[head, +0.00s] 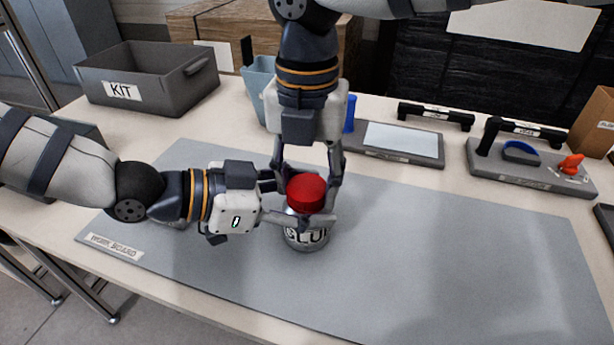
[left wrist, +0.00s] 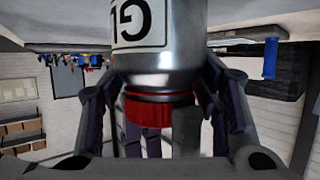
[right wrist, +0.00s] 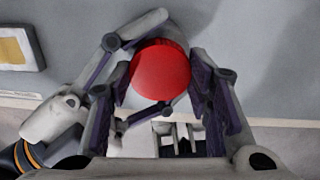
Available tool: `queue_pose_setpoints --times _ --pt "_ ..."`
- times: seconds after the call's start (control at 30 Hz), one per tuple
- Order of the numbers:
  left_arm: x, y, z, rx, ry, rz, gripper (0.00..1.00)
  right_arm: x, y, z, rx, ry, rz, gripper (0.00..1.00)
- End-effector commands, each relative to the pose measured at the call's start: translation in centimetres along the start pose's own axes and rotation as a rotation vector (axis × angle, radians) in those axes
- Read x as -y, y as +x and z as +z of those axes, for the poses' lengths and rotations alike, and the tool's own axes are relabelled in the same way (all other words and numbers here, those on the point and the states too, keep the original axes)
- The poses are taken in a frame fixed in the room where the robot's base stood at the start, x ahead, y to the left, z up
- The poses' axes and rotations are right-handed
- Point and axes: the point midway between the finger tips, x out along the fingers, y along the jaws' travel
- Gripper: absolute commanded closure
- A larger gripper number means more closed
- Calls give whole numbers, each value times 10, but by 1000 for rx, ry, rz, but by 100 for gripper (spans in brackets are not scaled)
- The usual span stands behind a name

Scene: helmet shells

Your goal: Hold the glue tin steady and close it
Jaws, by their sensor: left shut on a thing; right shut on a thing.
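The glue tin (head: 306,239) stands upright on the grey work board (head: 420,255), with its label facing the front. Its red lid (head: 306,190) is on top of it, and the lid also shows in the right wrist view (right wrist: 161,69). My left gripper (head: 303,213) comes in from the left and is shut on the tin just below the lid. In the left wrist view the tin (left wrist: 160,65) appears upside down between its fingers. My right gripper (head: 308,181) reaches down from above and is shut on the lid. I cannot tell how tightly the lid sits.
A grey KIT bin (head: 145,85) stands at the back left. A blue-grey container (head: 258,80) stands behind my right gripper. A grey tray with a pale panel (head: 402,140) and a fixture board (head: 530,165) lie at the back right. The board right of the tin is clear.

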Motion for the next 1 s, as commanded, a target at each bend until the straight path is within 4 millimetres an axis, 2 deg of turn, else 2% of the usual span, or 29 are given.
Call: queue_pose_setpoints --times 0.03,0.1,0.13,0.43,0.73,1.0 --pt "-1 0 3 7 -4 2 100 0 1 0 -2 0 -1 52" --pt "-1 0 3 6 -4 2 100 0 1 0 -2 -1 -1 36" --pt "-1 0 3 7 -4 2 100 0 1 0 -2 -1 -1 34" --pt "-1 0 3 7 -4 2 100 0 -2 0 0 -2 1 34" --pt "-1 0 3 7 -3 3 100 -1 -41 1 3 -1 3 34" --pt "-1 0 3 7 -4 3 100 0 -45 0 -1 -3 0 32"
